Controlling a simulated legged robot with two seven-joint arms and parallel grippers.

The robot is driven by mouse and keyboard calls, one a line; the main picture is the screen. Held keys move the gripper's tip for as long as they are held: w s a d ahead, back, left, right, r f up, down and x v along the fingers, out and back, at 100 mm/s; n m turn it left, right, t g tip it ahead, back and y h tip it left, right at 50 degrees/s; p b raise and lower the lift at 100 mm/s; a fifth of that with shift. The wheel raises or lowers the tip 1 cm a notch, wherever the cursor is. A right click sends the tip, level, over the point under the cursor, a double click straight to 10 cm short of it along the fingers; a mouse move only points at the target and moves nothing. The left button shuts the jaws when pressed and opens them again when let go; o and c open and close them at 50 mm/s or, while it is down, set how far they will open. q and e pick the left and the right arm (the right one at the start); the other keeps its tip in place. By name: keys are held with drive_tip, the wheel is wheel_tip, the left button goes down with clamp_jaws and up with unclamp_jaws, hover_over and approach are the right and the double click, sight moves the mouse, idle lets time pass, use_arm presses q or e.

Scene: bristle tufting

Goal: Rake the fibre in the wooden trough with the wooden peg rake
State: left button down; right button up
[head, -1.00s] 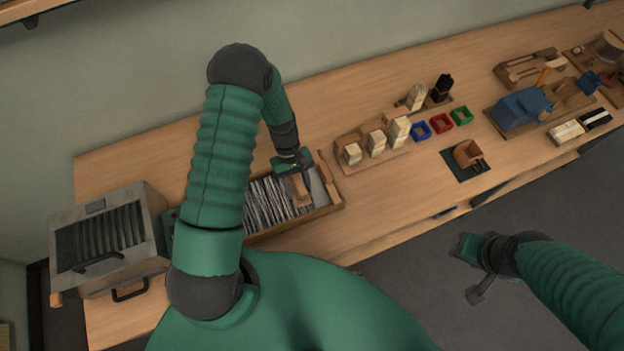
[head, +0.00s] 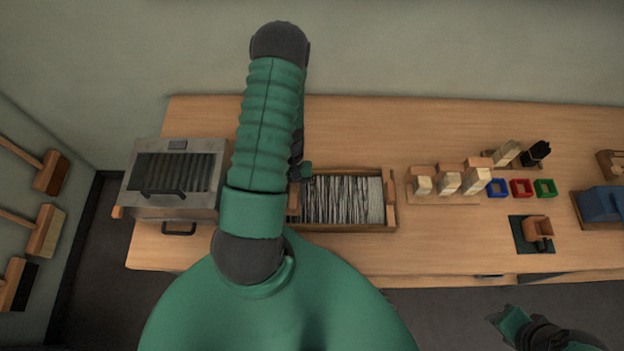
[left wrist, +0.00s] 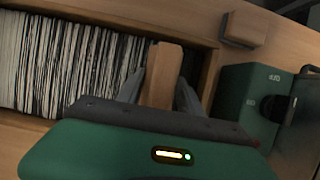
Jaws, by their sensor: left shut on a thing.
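The wooden trough (head: 345,228) lies on the bench, filled with pale and dark fibre (head: 345,198) in upright strands. In the left wrist view the fibre (left wrist: 65,60) fills the left part of the trough. My left gripper (left wrist: 163,95) is shut on the wooden peg rake (left wrist: 163,72), at the trough's end nearest the green box. The rake's pegs are hidden, so I cannot tell how deep they sit. In the head view my arm partly hides this gripper (head: 301,172) and the rake (head: 293,202). My right gripper (head: 510,323) hangs over the floor at lower right; its jaws are unclear.
A grey metal box (head: 175,180) with handles stands left of the trough. A green box (left wrist: 248,100) is close beside the trough's end. Wooden blocks (head: 448,183), coloured trays (head: 521,188) and a small brown holder (head: 537,230) stand to the right. Bench behind the trough is clear.

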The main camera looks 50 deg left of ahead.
use_arm(q)
drive_tip(key=shift+s+a, duration=0.55)
drive_tip(key=shift+a, duration=0.1)
drive_tip(key=shift+s+a+f, duration=0.1)
drive_tip(key=shift+s+a, duration=0.15)
drive_tip(key=shift+a, duration=0.15)
drive_tip(key=shift+s, duration=0.15)
drive_tip(key=shift+s+a, duration=0.2)
drive_tip(key=shift+s, duration=0.25)
